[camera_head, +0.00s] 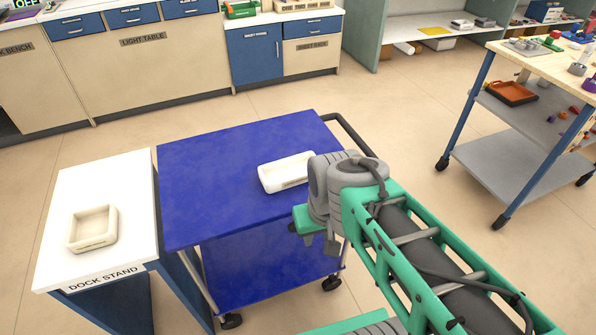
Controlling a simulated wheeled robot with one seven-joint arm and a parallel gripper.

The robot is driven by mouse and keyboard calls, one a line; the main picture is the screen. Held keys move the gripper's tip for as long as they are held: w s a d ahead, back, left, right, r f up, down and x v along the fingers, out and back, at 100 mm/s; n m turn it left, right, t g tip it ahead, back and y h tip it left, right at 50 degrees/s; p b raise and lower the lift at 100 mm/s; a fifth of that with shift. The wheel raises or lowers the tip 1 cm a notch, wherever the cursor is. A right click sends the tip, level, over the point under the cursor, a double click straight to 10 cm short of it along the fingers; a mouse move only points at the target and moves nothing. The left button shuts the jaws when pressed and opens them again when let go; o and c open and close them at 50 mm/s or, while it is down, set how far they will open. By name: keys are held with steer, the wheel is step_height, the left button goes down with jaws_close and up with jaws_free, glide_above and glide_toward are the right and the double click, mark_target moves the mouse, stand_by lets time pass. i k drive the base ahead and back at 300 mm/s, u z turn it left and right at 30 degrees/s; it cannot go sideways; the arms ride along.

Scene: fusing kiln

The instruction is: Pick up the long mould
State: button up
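The long mould (283,174) is a white rectangular tray with a shallow hollow and a dark label on its front side. It lies flat on the blue top of a cart (220,185), near the cart's right side. My arm comes in from the lower right, and its grey wrist covers the mould's right end from this view. My gripper (331,243) shows only in small part below the wrist, in front of the mould in the picture. Its fingers are mostly hidden, so I cannot see whether they are open or whether they touch anything.
A white dock stand (125,215) stands left of the cart, with a squarer cream mould (92,227) on it. The cart has a dark handle (348,135) at its right. A wheeled workbench (545,62) is at the right. Cabinets line the back. The floor between is clear.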

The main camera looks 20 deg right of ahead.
mark_target(279, 175)
steer(key=z, duration=0.05)
steer(key=k, duration=0.5)
steer(key=z, duration=0.3)
steer(key=i, duration=0.65)
steer(key=u, duration=2.5)
steer(key=i, duration=0.5)
steer(key=u, duration=0.05)
